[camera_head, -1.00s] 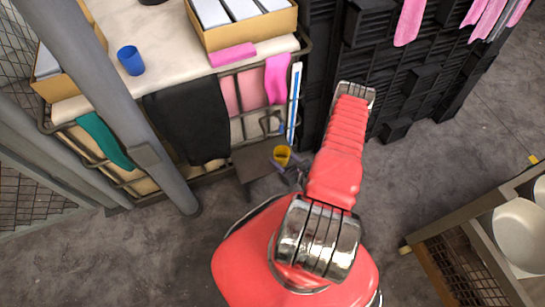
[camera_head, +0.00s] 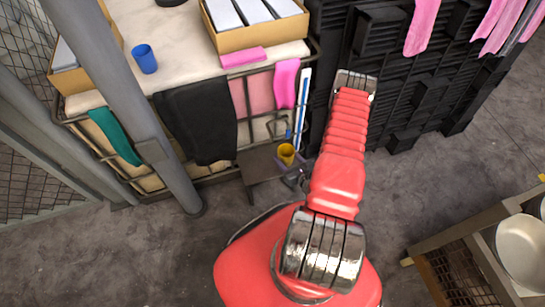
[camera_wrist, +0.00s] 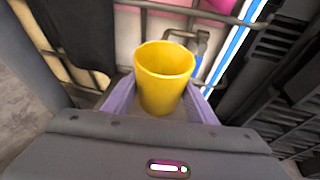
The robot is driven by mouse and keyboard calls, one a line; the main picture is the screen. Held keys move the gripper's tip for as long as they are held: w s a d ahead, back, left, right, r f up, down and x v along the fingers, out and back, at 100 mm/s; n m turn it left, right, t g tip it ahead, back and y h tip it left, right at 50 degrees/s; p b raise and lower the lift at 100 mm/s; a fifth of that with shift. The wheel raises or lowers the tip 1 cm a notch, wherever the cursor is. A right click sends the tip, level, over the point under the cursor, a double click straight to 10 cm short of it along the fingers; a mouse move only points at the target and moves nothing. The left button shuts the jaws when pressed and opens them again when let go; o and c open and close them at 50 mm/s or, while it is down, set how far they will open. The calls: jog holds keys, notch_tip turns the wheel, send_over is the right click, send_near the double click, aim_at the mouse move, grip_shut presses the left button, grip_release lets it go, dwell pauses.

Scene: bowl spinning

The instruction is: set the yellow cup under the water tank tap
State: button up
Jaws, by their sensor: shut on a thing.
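The yellow cup (camera_head: 286,153) is upright between the two pale purple fingers of my gripper (camera_head: 288,163), at the end of my red arm. In the wrist view the cup (camera_wrist: 163,80) fills the gap between the fingers (camera_wrist: 162,100), which are shut on it from both sides. A grey bent pipe that looks like the tap (camera_head: 278,127) is just behind the cup; it also shows in the wrist view (camera_wrist: 200,45). The tank itself cannot be made out clearly. Whether the cup touches the surface below it cannot be told.
A small dark stand (camera_head: 258,165) is beside and below the cup. A cloth-topped rack (camera_head: 180,60) with hanging cloths (camera_head: 200,125) and a blue cup (camera_head: 145,58) is behind. A black panelled wall (camera_head: 395,70) is at right. Floor in front is clear.

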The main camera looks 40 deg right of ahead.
jog(key=w+a+r+n+y, duration=0.1)
jog(key=w+a+r, duration=0.25)
jog(key=r, duration=0.45)
jog(key=w+a+r, duration=0.2)
jog(key=w+r, duration=0.3)
jog(key=r, duration=0.3)
jog(key=w+a+r+n+y, duration=0.1)
jog(key=w+a+r, duration=0.25)
jog(key=r, duration=0.45)
jog(key=w+a+r+n+y, duration=0.1)
jog(key=a+r+y, duration=0.1)
jog(key=a+r, duration=0.6)
jog(key=w+a+r+n+y, duration=0.1)
jog(key=w+a+r+n, duration=0.1)
jog(key=a+r, duration=0.6)
notch_tip(320, 180, up, 6)
jog(key=shift+w+a+f+y, duration=0.1)
jog(key=shift+w+a+y, duration=0.05)
jog(key=shift+a+y, duration=0.25)
jog(key=shift+d, duration=0.1)
